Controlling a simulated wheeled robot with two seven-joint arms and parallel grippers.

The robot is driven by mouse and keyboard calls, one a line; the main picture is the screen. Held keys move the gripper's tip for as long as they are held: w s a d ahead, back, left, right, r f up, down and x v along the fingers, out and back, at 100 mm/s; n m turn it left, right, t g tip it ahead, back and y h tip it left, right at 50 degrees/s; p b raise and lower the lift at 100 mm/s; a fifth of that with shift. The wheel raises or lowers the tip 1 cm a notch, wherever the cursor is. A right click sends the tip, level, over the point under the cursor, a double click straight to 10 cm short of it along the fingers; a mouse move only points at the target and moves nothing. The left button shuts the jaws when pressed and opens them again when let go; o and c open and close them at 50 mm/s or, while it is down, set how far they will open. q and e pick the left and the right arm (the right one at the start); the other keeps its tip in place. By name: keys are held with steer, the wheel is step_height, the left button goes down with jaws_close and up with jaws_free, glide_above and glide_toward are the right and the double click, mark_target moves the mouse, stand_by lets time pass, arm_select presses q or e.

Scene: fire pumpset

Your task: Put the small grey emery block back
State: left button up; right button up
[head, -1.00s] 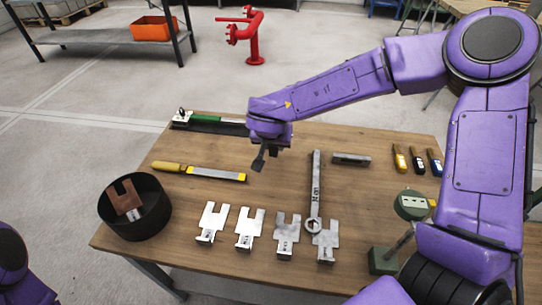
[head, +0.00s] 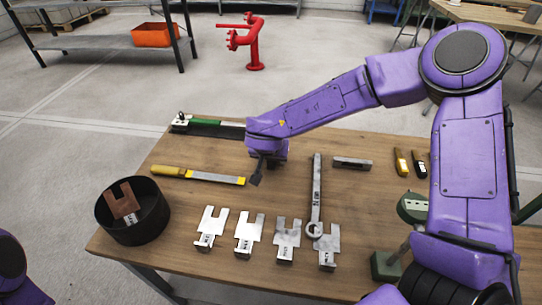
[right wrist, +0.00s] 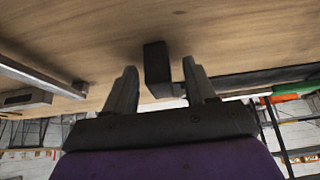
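My right gripper (head: 263,172) is low over the table, pointing down, to the right of the yellow-handled file. In the right wrist view its two fingers (right wrist: 160,66) are apart. A small dark grey block (right wrist: 157,72), which looks like the emery block, stands between them with a gap showing on each side. The block is close to or on the tabletop; exact contact is hard to tell. My left gripper is out of view.
A yellow-handled file (head: 200,175) lies left of my gripper. A dark strip with a green-handled tool (head: 205,126) lies behind. A long wrench (head: 316,190) and a grey bar (head: 352,163) lie right. Metal plates (head: 243,235) and a black bowl (head: 130,225) are in front.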

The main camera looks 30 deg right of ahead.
steer(key=shift+r, duration=0.1)
steer(key=p+v, duration=0.3)
steer(key=v, duration=0.9)
